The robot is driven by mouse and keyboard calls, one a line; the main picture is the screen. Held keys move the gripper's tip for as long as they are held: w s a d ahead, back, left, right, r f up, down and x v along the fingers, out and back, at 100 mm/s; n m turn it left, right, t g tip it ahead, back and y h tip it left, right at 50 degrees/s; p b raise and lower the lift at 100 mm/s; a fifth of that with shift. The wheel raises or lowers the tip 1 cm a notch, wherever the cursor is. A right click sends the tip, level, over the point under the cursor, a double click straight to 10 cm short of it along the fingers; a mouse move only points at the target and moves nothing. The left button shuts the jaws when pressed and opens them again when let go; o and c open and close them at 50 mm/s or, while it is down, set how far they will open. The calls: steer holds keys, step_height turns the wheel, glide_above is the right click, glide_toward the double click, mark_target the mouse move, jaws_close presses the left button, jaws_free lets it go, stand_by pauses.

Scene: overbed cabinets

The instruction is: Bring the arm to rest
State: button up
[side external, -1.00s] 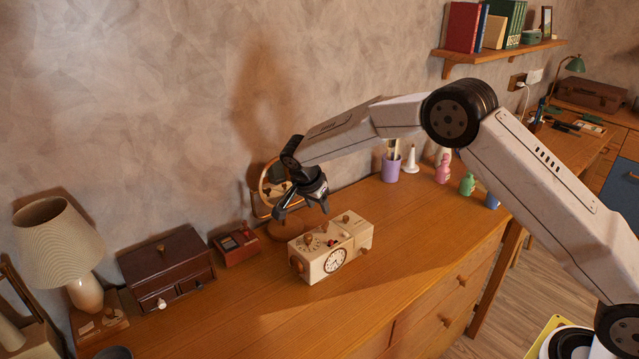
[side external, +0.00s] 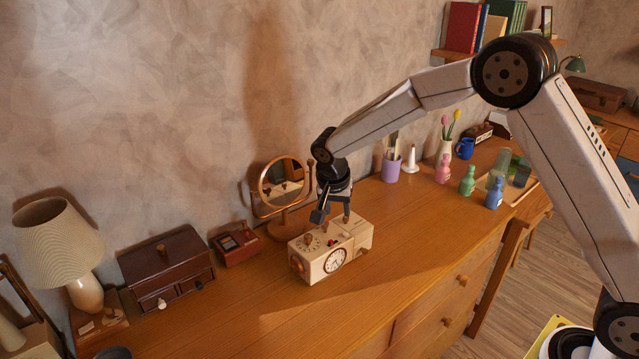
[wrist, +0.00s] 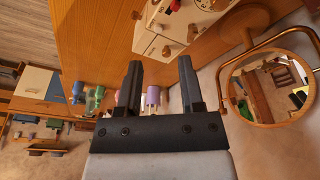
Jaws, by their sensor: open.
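My gripper (side external: 333,213) is open above the far side of the cream box with a clock face (side external: 330,252) on the wooden dresser. Its fingers point down, and nothing is held between them. From the side I cannot tell whether a fingertip touches the box. In the wrist view my two dark gripper fingers (wrist: 158,75) stand apart, with the cream box (wrist: 165,30) beyond them at the top.
A round mirror (side external: 283,183) stands just behind my gripper, against the wall. A purple cup (side external: 391,169) and several coloured bottles (side external: 467,181) stand to the right. A red box (side external: 236,244), a brown chest (side external: 168,268) and a lamp (side external: 58,240) stand left. The front dresser top is clear.

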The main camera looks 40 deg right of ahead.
steer(key=s+d+r+n+t+y, duration=0.1)
steer(key=s+n, duration=0.9)
steer(key=s, duration=1.4)
steer(key=shift+y, duration=0.8)
